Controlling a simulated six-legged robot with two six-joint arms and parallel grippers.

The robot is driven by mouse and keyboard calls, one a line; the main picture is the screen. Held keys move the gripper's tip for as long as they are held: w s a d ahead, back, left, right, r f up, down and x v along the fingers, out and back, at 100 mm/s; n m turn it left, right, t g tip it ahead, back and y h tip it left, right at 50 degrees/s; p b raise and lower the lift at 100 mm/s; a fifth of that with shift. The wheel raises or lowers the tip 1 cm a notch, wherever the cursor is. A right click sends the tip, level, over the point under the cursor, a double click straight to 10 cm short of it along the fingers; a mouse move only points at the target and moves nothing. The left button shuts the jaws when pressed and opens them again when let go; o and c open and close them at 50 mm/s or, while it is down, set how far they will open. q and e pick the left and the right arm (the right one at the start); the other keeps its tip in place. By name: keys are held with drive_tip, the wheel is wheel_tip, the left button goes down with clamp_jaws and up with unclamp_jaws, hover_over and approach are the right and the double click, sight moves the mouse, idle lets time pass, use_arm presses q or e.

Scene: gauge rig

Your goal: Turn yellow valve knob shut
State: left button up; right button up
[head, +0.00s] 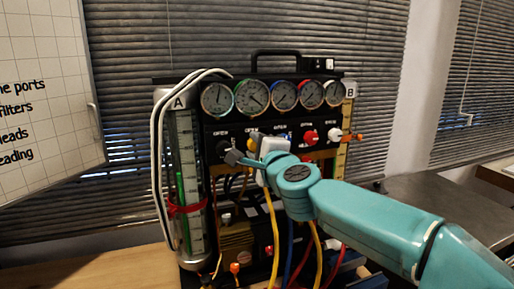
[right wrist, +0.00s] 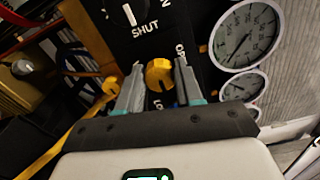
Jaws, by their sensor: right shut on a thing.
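The yellow valve knob (right wrist: 159,74) shows between the fingers of my right gripper (right wrist: 158,88) in the right wrist view. The fingers flank it on both sides, and the gripper is shut on it. In the head view my right gripper (head: 248,156) is at the panel's knob row, and only a little of the yellow knob (head: 252,144) shows above it. The knob's exact turn is hard to read. A "SHUT" label shows by the neighbouring black knob (right wrist: 131,12) in the right wrist view. My left gripper is not in view.
Red (head: 310,137) and white (head: 334,134) knobs sit to the right on the panel. Several round gauges (head: 252,97) line the top. A clear tube (head: 190,205) with green fill stands at left. Coloured hoses hang below, close to my arm. The wooden table (head: 110,272) is clear at left.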

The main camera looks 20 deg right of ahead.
drive_tip(key=o, duration=1)
drive_tip(key=shift+o, duration=0.2)
drive_tip(key=s, duration=1.6)
drive_tip(key=shift+s+d, duration=0.15)
drive_tip(key=shift+d, duration=0.1)
drive_tip(key=shift+s, duration=0.1)
